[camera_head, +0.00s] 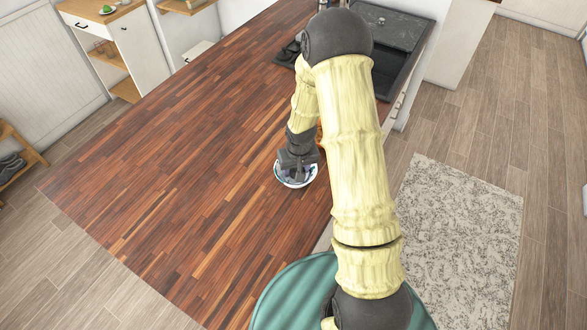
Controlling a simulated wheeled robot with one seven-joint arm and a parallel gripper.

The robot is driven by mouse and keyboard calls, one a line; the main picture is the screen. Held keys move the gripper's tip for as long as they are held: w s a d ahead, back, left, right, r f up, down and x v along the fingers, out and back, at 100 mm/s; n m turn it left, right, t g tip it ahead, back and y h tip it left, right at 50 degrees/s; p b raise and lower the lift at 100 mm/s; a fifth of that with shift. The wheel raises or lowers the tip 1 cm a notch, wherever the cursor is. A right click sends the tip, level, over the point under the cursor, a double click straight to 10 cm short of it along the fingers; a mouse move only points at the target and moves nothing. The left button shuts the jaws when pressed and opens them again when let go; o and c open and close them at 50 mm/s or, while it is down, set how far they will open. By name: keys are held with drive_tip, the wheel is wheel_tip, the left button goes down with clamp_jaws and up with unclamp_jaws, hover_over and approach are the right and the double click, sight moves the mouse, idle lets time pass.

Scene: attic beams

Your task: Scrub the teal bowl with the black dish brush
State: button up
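A small bowl (295,185) with a pale rim and bluish colour stands on the wooden counter, near its right edge. My gripper (298,170) points down right over the bowl, with its dark fingers at or inside the rim. The gripper covers much of the bowl's inside. I cannot tell whether the fingers are open or shut, or whether they hold anything. I cannot make out the black dish brush for certain; it may be hidden by my gripper or arm.
The wooden counter (180,150) is bare to the left of the bowl. A dark sink (398,62) is at the far end, with a black object (287,52) beside it. Something orange-brown, mostly hidden, is behind my arm. A speckled rug (460,240) lies on the floor at right.

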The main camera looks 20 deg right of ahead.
drive_tip(key=shift+s+a+b, duration=0.2)
drive_tip(key=shift+a+b, duration=0.05)
drive_tip(key=shift+a, duration=0.45)
drive_tip(key=shift+s+a+b, duration=0.15)
drive_tip(key=shift+a+b, duration=0.05)
drive_tip(key=shift+a, duration=0.5)
drive_tip(key=shift+w+d+r, duration=0.1)
drive_tip(key=shift+w+d+p, duration=0.45)
drive_tip(key=shift+w+d, duration=0.4)
drive_tip(key=shift+d, duration=0.15)
drive_tip(key=shift+s+f, duration=0.1)
drive_tip(key=shift+f, duration=0.1)
drive_tip(key=shift+s+a+r+b, duration=0.1)
drive_tip(key=shift+s+a+b, duration=0.15)
drive_tip(key=shift+s, duration=0.4)
drive_tip(key=shift+s+a+b, duration=0.2)
drive_tip(key=shift+s, duration=0.4)
